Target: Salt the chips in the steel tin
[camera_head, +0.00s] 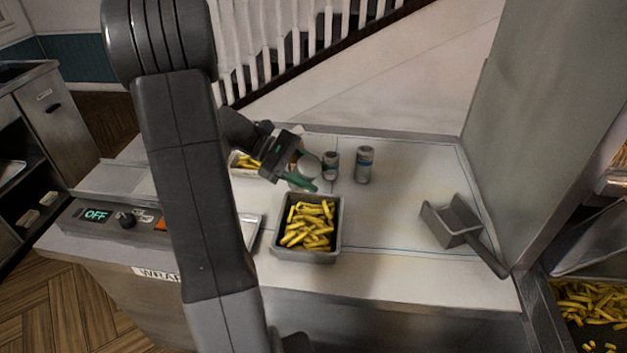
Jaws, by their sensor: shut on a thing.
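A steel tin (277,246) full of yellow chips (308,224) stands on the counter, in the middle of the view. My gripper (303,181), with green fingertips, is behind and above the tin's back edge. It is shut on a pale, rounded thing (310,163), probably a shaker, partly hidden by the gripper. I cannot tell whether it is tilted or clear of the counter. Two grey cans with blue bands, a shorter one (330,166) and a taller one (364,165), stand upright just right of it.
A second container of chips (245,162) is partly hidden behind my arm. A grey scoop (455,223) lies at the right of the counter (390,215), by a tall grey panel (545,130). Loose chips (590,302) lie in a bin at lower right. A control panel (110,216) reads OFF.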

